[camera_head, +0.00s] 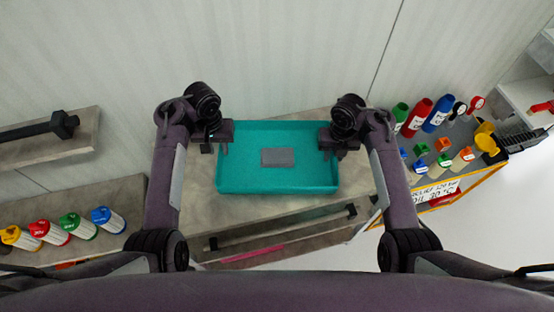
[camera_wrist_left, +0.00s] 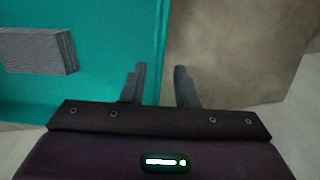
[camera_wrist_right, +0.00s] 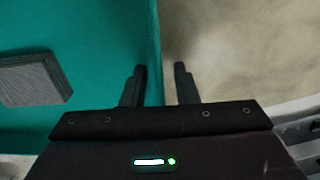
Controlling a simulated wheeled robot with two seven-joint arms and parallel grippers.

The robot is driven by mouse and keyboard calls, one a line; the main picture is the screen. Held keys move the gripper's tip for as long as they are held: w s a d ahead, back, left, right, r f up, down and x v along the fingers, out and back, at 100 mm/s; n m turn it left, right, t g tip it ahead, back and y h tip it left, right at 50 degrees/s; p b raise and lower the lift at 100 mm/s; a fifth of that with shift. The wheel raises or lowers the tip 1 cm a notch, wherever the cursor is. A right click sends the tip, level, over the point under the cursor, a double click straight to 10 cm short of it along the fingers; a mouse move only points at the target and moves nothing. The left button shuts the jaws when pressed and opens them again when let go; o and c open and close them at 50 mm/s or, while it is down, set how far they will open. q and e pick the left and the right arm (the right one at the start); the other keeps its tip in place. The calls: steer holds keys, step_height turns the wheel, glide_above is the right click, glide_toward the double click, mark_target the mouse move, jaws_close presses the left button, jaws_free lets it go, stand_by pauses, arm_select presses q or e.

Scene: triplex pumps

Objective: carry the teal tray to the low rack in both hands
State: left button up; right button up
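The teal tray (camera_head: 275,187) sits on a grey-topped bench in the middle of the head view, with a flat grey block (camera_head: 278,157) inside it. My left gripper (camera_head: 215,147) is at the tray's left wall, and my right gripper (camera_head: 335,150) is at its right wall. In the left wrist view, the fingers (camera_wrist_left: 160,68) stand apart with the teal wall (camera_wrist_left: 158,50) between them. In the right wrist view, the fingers (camera_wrist_right: 160,68) likewise straddle the wall (camera_wrist_right: 152,40) with a visible gap. I cannot pick out the low rack for certain.
The grey bench top (camera_head: 200,210) has a dark bar (camera_head: 280,228) along its front. At right, a bench (camera_head: 500,135) holds several coloured bottles. At left, another grey bench (camera_head: 80,195) carries several coloured-capped cylinders, and a shelf (camera_head: 80,145) holds a dark bar. A pale wall stands behind.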

arm_select(q)
step_height(320, 180, up, 4)
steer(key=shift+f, duration=0.25)
steer(key=shift+r, duration=0.15)
arm_select(e)
steer(key=shift+r, duration=0.3)
step_height(320, 180, up, 7)
